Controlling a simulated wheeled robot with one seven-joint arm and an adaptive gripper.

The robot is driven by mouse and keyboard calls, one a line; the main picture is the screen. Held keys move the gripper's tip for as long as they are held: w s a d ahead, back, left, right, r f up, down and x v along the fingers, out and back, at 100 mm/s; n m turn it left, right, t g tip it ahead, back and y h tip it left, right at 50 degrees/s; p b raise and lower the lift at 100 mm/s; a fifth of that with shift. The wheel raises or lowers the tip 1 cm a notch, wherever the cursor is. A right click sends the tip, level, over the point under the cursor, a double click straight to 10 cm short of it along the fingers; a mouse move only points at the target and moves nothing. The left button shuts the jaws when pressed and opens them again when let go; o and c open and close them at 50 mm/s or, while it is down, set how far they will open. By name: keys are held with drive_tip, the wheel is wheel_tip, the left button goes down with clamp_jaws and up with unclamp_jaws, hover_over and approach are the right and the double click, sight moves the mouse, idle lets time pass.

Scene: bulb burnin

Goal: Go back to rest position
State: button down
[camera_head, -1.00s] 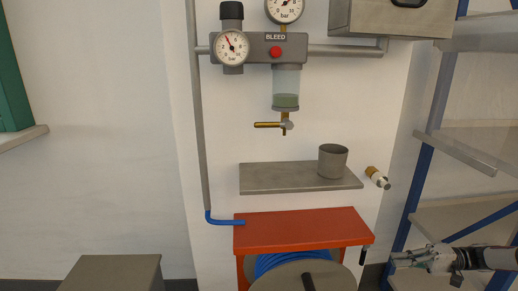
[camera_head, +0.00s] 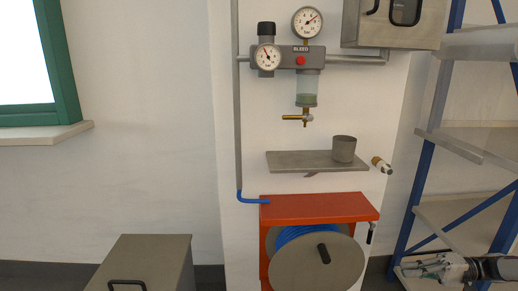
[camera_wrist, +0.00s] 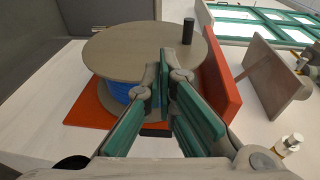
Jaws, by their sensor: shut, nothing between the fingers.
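My gripper (camera_head: 428,268) is at the lower right of the head view, pointing left, to the right of the hose reel and in front of the shelving. In the wrist view its fingers (camera_wrist: 163,88) with green pads are shut and hold nothing. The reel's round plate (camera_wrist: 140,48) with its dark handle lies beyond the fingertips in that view. I cannot tell the exact gap between them.
A red stand (camera_head: 318,208) holds the reel (camera_head: 318,267). Above are a small shelf (camera_head: 300,160) with a grey cup (camera_head: 344,149), a brass fitting (camera_head: 381,164) and a gauge unit (camera_head: 283,57). A blue-framed rack (camera_head: 409,217) stands right; a grey box (camera_head: 152,262) stands lower left.

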drive_tip(key=s+a+r+n+g+h, duration=0.1)
drive_tip(key=s+a+r+g+h, duration=0.3)
drive_tip(key=a+r, duration=0.65)
drive_tip(key=s+a+r+n+g+h, duration=0.1)
drive_tip(key=s+a+r+g+h, duration=0.2)
drive_tip(key=s+a+r+h, duration=0.55)
drive_tip(key=s+a+r+t+h, duration=0.25)
drive_tip(key=s+a+r, duration=0.25)
drive_tip(key=s+r, duration=0.5)
drive_tip(key=s+f+t+h, duration=0.2)
drive_tip(key=s+f, duration=0.3)
drive_tip(key=s, duration=0.9)
wheel_tip(320, 180, up, 29)
drive_tip(key=t+p, duration=0.4)
drive_tip(key=p, duration=2.3)
drive_tip(key=shift+d, duration=0.25)
